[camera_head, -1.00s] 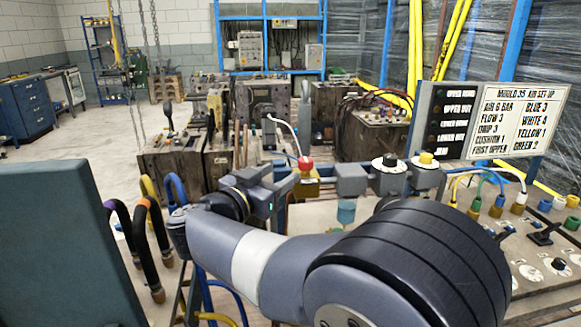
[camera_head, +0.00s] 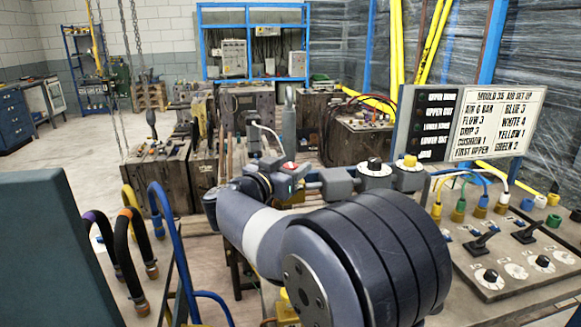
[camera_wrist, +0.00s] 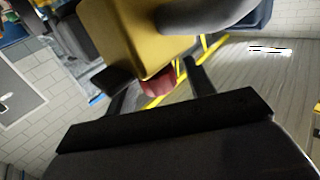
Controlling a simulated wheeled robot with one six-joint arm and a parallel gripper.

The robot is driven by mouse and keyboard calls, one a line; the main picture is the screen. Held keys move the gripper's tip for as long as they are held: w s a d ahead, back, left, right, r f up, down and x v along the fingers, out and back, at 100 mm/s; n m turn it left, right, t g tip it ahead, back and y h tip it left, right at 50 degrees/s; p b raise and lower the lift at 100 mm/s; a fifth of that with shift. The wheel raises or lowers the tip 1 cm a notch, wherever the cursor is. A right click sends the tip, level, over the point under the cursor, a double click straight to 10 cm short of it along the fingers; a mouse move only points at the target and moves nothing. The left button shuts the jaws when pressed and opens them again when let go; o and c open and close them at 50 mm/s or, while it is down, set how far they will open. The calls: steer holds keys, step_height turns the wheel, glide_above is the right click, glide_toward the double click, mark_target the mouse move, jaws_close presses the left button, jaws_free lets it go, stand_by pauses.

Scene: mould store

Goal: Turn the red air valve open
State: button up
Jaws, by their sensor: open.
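The red air valve (camera_head: 292,166) shows in the head view as a small red patch behind my wrist; most of it is hidden. In the wrist view the red valve handle (camera_wrist: 157,84) sits against a yellow block (camera_wrist: 130,45). My gripper (camera_wrist: 150,76) is open, with one dark finger on each side of the red handle. I cannot tell whether either finger touches it. In the head view my gripper's fingers are hard to make out beside the valve.
Grey regulators with a black knob (camera_head: 374,166) and a yellow knob (camera_head: 410,161) stand right of the valve. A panel with coloured hoses and switches (camera_head: 520,255) lies at the right, below a set-up sign (camera_head: 497,122).

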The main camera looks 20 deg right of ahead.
steer(key=shift+c, duration=0.3)
steer(key=c, duration=0.9)
